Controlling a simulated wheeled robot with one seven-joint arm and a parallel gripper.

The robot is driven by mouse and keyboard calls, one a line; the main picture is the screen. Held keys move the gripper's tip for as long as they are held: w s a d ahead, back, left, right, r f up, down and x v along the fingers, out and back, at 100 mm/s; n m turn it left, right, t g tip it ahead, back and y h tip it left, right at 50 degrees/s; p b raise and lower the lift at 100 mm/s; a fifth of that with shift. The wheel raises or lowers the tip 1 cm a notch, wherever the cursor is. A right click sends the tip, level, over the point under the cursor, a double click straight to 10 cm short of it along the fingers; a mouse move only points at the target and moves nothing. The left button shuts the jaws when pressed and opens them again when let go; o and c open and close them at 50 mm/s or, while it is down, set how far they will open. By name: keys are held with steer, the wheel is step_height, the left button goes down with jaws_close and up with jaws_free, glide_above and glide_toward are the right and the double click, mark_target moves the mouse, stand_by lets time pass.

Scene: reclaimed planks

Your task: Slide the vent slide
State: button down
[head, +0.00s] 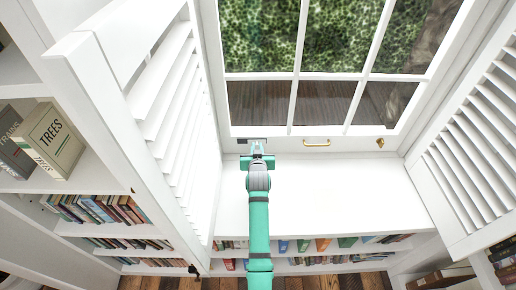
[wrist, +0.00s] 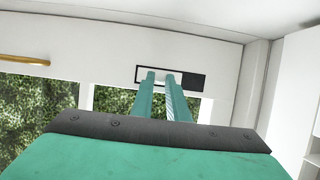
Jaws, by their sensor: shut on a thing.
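The vent slide is a small pale plate in a dark-edged slot on the window's bottom rail. In the wrist view the pale plate (wrist: 143,73) fills the left part of the slot, and the open dark part (wrist: 194,80) is at the right. In the head view the slot (head: 245,141) is small, with its dark part at the left. My gripper (head: 257,148) is at the slot. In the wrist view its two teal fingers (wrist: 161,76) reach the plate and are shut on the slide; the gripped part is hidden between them.
A brass handle (head: 317,143) is on the same rail, right of my gripper. A white sill (head: 325,185) lies below, clear of objects. Louvred shutters stand at the left (head: 170,100) and right (head: 470,165). Books fill the shelves below and at the left.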

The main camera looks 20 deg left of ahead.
steer(key=c, duration=1.7)
jaws_free()
steer(key=shift+d, duration=0.3)
steer(key=shift+a, duration=0.1)
